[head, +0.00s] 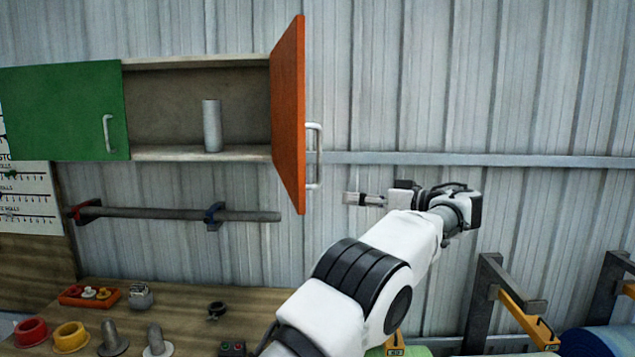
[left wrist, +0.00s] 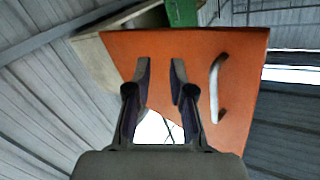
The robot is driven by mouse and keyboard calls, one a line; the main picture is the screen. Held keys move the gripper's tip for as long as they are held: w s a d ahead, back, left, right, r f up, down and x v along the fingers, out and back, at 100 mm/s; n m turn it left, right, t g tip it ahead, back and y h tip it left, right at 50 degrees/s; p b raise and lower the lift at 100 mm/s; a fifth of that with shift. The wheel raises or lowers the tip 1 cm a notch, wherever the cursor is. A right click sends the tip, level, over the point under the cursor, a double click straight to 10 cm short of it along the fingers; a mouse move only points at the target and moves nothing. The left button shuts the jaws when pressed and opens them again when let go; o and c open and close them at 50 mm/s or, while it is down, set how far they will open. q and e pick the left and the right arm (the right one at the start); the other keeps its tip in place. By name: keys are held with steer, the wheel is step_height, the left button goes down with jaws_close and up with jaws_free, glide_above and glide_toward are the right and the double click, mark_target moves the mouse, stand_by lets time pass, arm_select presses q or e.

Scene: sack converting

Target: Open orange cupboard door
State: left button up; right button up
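The orange cupboard door (head: 288,115) stands swung well out from the wall cupboard, so the compartment behind it is exposed. Its pale bar handle (head: 314,155) is on the door's right side in the head view. My left gripper (head: 352,198) is just right of and slightly below the handle, apart from it in the picture. In the left wrist view, the gripper's fingers (left wrist: 160,75) are spread with nothing between them, in front of the orange door (left wrist: 240,70). The handle (left wrist: 217,88) lies to the right of both fingers. My right gripper is not in view.
The green door (head: 65,110) is closed on the cupboard's left. A grey cylinder (head: 211,125) stands inside the open compartment. A bar (head: 165,213) runs along the wall below. The bench (head: 180,310) holds several small parts.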

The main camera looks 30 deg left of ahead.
mark_target(319, 156)
arm_select(q)
steer(key=s+d+r+n+g, duration=0.25)
steer(key=s+r+n, duration=0.25)
steer(key=r, duration=0.5)
steer(key=shift+n+g, duration=0.4)
steer(key=shift+g, duration=0.05)
steer(key=p+x, duration=0.1)
steer(key=x, duration=0.6)
steer(key=shift+w+a, duration=0.15)
steer(key=shift+a, duration=0.1)
steer(key=shift+s+a, duration=0.25)
steer(key=shift+a, duration=0.05)
steer(key=shift+w+f, duration=0.1)
steer(key=shift+w, duration=0.05)
steer(key=shift+c, duration=0.4)
steer(key=shift+w, duration=0.1)
jaws_close()
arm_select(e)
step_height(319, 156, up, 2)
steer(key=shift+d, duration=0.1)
